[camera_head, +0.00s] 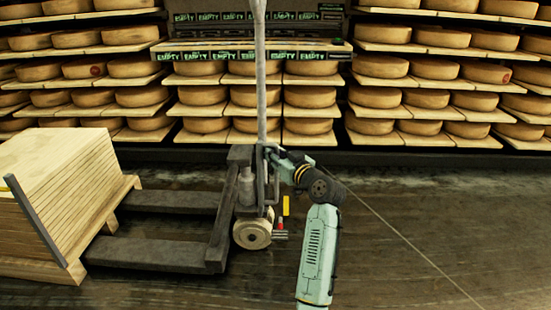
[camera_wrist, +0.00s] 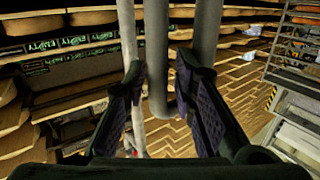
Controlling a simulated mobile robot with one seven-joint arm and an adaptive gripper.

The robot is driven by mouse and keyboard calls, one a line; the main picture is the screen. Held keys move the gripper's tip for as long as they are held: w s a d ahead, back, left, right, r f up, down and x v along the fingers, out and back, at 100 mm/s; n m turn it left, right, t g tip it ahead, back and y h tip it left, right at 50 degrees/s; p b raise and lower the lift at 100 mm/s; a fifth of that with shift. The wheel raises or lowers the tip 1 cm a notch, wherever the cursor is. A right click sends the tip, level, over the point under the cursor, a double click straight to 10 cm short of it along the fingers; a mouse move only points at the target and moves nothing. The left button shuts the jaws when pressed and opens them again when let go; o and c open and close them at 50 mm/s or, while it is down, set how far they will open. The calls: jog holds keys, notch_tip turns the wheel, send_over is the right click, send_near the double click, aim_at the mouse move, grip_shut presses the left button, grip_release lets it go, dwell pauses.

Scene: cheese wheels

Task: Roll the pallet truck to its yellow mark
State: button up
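The pallet truck (camera_head: 218,225) stands on the dark floor, its two dark forks pointing left and reaching to the stacked boards. Its tall grey handle (camera_head: 261,75) rises upright, with a pale wheel (camera_head: 252,233) below. My gripper (camera_head: 276,158) is beside the lower handle, at the truck's right side. In the wrist view my gripper (camera_wrist: 160,75) has its two fingers apart, with a grey handle tube (camera_wrist: 157,50) between them and gaps showing. Whether a finger touches the tube is unclear. I cannot make out a yellow floor mark.
A stack of pale boards (camera_head: 65,185) stands at the left by the forks. Shelves of cheese wheels (camera_head: 445,90) line the back. The floor (camera_head: 440,220) at the right is clear. A metal rack (camera_wrist: 295,75) shows at right in the wrist view.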

jog(key=shift+t, duration=0.4)
notch_tip(320, 180, up, 9)
jog(key=shift+f, duration=0.15)
jog(key=f+g, duration=0.1)
jog(key=f, duration=0.3)
jog(key=a+f+g, duration=0.1)
jog(key=f, duration=0.1)
jog(key=shift+s+a+f+g, duration=0.1)
jog(key=shift+s+f+g, duration=0.05)
jog(key=shift+s+g, duration=0.15)
jog(key=shift+s+f, duration=0.1)
jog(key=shift+f+v, duration=0.2)
jog(key=shift+v, duration=1)
jog(key=shift+s+d+r, duration=0.1)
jog(key=shift+s+d, duration=0.1)
jog(key=shift+s, duration=0.2)
jog(key=s+d+f+p, duration=0.1)
jog(key=s+d, duration=0.3)
jog(key=s, duration=0.3)
jog(key=shift+s+d, duration=0.3)
jog(key=shift+s, duration=0.05)
